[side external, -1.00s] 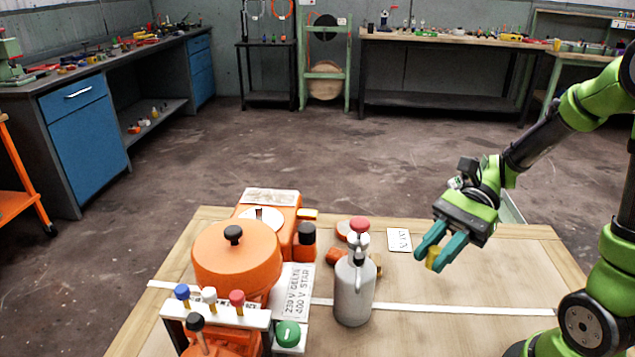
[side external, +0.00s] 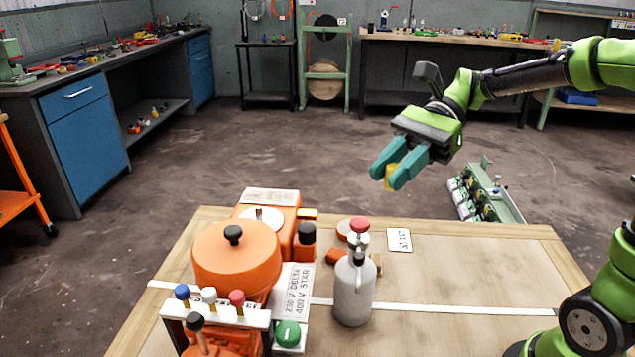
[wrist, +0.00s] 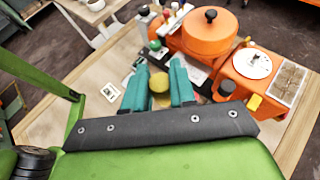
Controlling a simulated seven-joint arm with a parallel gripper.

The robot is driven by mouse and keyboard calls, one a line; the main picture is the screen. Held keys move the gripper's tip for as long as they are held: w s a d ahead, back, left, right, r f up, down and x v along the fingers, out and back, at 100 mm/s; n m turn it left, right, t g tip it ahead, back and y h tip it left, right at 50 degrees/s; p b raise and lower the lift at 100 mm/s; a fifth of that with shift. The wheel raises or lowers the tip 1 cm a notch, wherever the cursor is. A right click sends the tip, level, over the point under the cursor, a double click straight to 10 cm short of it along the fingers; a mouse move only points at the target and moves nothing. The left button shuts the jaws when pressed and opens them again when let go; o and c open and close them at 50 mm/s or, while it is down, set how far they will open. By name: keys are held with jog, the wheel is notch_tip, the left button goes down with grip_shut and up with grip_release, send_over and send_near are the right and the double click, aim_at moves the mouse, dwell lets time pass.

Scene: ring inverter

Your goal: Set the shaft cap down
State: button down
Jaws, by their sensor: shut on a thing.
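The shaft cap, a small yellow piece (side external: 391,178), is held between the teal fingertips of my gripper (side external: 400,166). My gripper is shut on it, high above the far side of the wooden table (side external: 470,258). In the wrist view the yellow cap (wrist: 159,82) shows between the two teal fingers of my gripper (wrist: 158,90), its rounded face visible. The fingers hide its sides.
An orange machine with a round drum (side external: 236,262) fills the table's left side. A white card (side external: 398,239) lies at the back. The table's right side is clear.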

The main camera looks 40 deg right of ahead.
jog(key=w+a+f, duration=0.2)
jog(key=w+a, duration=0.1)
jog(key=w, duration=0.4)
jog(key=w+a+f, duration=0.2)
jog(key=w+a, duration=0.2)
jog(key=w, duration=0.3)
jog(key=w+a+f, duration=0.2)
jog(key=w+a, duration=0.2)
jog(key=w, duration=0.2)
jog(key=shift+w+a+f, duration=0.25)
jog(key=shift+w, duration=0.15)
jog(key=shift+f+y, duration=0.3)
jog(key=shift+f, duration=1.35)
jog(key=shift+f, duration=0.6)
jog(key=c, duration=0.9)
grip_release()
